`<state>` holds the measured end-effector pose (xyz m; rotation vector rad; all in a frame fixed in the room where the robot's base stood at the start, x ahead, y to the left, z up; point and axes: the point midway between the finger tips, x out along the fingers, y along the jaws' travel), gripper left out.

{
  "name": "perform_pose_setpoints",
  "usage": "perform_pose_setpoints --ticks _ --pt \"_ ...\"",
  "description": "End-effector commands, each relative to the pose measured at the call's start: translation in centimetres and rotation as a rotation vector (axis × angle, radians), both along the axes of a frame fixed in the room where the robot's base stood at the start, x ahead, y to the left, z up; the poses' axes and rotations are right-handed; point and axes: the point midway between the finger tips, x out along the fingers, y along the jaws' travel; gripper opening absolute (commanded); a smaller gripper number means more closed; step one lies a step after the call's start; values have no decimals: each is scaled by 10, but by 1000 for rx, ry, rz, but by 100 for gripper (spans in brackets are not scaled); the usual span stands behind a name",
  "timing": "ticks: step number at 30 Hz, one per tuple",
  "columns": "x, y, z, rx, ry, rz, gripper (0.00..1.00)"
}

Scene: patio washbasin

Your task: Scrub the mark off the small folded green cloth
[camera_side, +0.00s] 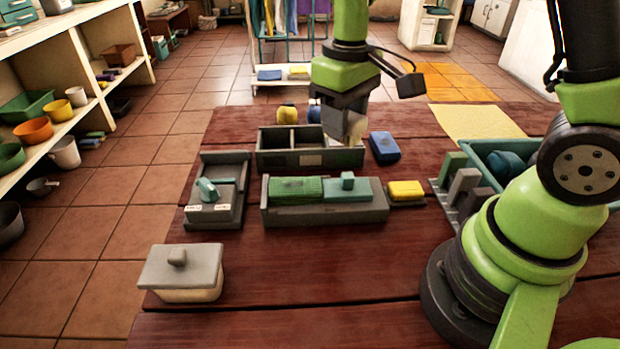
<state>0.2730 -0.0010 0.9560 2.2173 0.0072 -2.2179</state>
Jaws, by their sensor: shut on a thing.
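My gripper (345,130) points down over the right part of a grey divided box (275,160). It is shut on a pale cream thing (356,128), mostly hidden by the jaws, so I cannot tell its full shape. A green ribbed piece (296,189), which looks like the small folded green cloth, lies on the left of a long grey tray (325,216) in front of the box. A teal block with a knob (347,190) sits beside it on the right. I cannot make out a mark on the green piece from here.
A grey holder with a teal handled piece (208,190) stands left of the tray. A yellow sponge (406,190) and a blue block (384,147) are to the right. A lidded box (182,272) stands front left. A teal crate (500,150) is near my base.

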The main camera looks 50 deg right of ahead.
Motion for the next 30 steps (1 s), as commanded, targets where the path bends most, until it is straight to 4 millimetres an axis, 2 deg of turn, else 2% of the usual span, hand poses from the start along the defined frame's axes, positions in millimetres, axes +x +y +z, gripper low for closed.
perform_pose_setpoints --ticks 17,25,30 --pt "3 2 -1 0 0 -7 19" --pt "46 27 -31 -1 3 -4 19" --pt "62 40 -46 -1 2 -6 19"
